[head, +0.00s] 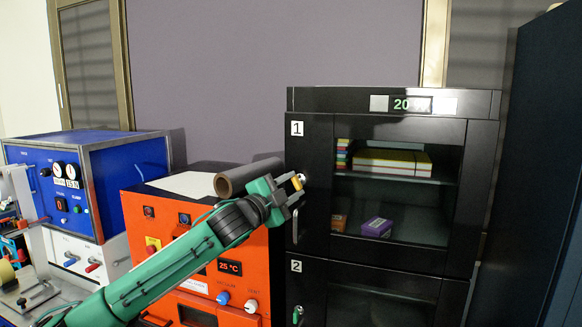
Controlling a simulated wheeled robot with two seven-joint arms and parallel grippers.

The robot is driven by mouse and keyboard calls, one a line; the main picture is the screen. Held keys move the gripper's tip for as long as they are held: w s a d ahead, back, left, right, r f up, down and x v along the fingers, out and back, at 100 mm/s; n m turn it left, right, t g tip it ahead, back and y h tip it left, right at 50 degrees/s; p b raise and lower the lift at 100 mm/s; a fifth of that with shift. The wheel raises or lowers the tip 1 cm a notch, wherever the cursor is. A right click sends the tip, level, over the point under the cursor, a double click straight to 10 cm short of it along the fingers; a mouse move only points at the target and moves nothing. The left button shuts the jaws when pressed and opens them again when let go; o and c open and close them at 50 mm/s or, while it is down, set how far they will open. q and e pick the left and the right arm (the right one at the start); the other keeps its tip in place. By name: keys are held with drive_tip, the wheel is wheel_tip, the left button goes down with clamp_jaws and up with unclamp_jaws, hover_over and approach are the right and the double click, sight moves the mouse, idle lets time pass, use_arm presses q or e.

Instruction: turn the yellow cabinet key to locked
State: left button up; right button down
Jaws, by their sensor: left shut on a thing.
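The black cabinet (310,165) has a glazed upper door marked 1 and a lower door marked 2. The yellow key (297,182) is at the lock on the left side of door 1. My left gripper (294,186), on a green and dark grey arm, is shut on the yellow key. The fingers partly hide the key, and I cannot tell its exact turn angle. A pale upright handle (295,226) is just below the gripper. My right gripper is not in view.
An orange machine (262,262) with knobs stands left of the cabinet, under my arm, with a dark roll (232,182) on top. A blue instrument box (120,180) is further left. Boxes, including a purple one (377,227), sit on shelves behind the glass. A dark panel (535,150) rises at right.

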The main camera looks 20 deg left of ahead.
use_arm(q)
drive_tip(key=m+p, duration=0.1)
drive_tip(key=p, duration=0.1)
drive_tip(key=r+m+g+p, duration=0.1)
drive_tip(key=m+p, duration=0.1)
drive_tip(key=shift+m, duration=0.3)
drive_tip(key=shift+f+m+g+p, duration=0.25)
drive_tip(key=shift+m+g+p, duration=0.35)
drive_tip(key=shift+m+p, duration=0.4)
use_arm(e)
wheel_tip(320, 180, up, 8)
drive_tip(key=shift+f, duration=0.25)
use_arm(q)
drive_tip(key=o, duration=1)
drive_tip(key=b+v, duration=0.6)
drive_tip(key=v, duration=0.8)
drive_tip(key=shift+w, duration=0.1)
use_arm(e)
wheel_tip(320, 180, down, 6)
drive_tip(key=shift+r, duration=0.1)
